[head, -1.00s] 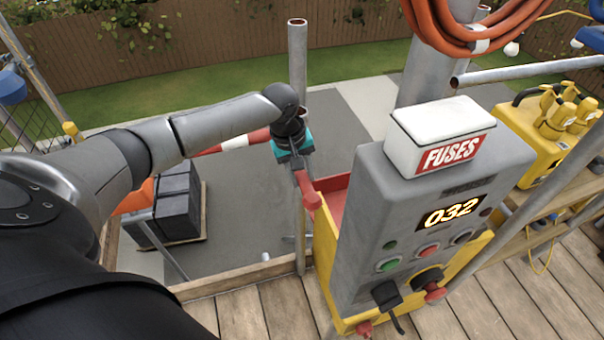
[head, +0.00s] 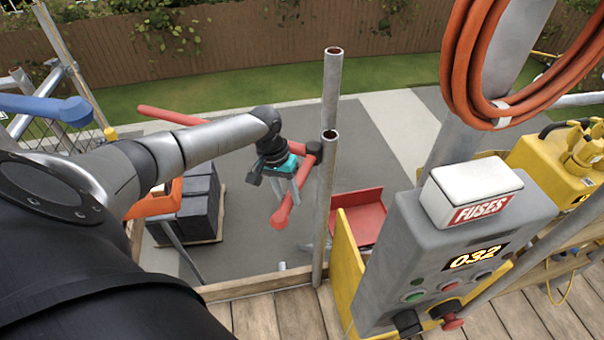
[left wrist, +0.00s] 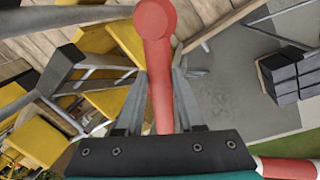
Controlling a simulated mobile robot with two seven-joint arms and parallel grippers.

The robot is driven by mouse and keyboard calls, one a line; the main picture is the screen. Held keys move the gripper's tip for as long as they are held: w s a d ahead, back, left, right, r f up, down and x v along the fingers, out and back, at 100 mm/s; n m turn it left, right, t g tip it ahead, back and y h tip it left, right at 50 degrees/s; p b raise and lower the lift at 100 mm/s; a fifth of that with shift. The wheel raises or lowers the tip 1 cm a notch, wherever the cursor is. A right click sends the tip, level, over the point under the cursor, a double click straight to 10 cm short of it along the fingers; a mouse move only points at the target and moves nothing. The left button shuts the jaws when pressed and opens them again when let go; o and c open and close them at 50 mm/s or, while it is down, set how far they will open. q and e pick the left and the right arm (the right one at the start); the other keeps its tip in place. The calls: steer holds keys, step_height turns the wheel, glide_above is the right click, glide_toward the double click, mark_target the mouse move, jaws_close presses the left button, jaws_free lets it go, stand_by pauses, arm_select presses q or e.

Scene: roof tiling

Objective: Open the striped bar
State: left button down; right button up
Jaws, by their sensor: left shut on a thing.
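The striped bar (head: 172,115) shows as a red end left of my left forearm, which hides its middle. A red piece (head: 314,150) shows beside a dark fitting on the grey post. A red rod (head: 284,212) hangs below my left gripper (head: 282,188), whose fingers are shut on it. In the left wrist view the red rod with its round end (left wrist: 155,20) lies between the two fingers (left wrist: 160,85). A red and white part of the bar (left wrist: 288,168) shows at the lower right there. My right gripper is not in view.
The upright grey post (head: 324,205) stands just right of my gripper. The grey control box (head: 425,250) with a white FUSES box (head: 470,192) stands at the right. Dark stacked blocks (head: 198,210) lie below on the paving. An orange hose (head: 462,60) hangs upper right.

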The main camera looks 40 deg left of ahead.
arm_select(q)
steer(key=a+m+g+b, duration=0.1)
steer(key=a+m+b, duration=0.3)
steer(key=a, duration=0.4)
steer(key=shift+a+m, duration=0.25)
steer(key=shift+m, duration=0.55)
steer(key=shift+s, duration=0.1)
steer(key=c, duration=0.5)
jaws_free()
steer(key=shift+r, duration=0.1)
steer(key=a+r, duration=0.1)
steer(key=r, duration=0.4)
steer(key=a+r, duration=0.1)
steer(key=r, duration=0.4)
steer(key=a+r, duration=0.1)
steer(key=r, duration=0.3)
steer(key=shift+w+r, duration=0.25)
steer(key=shift+r, duration=0.15)
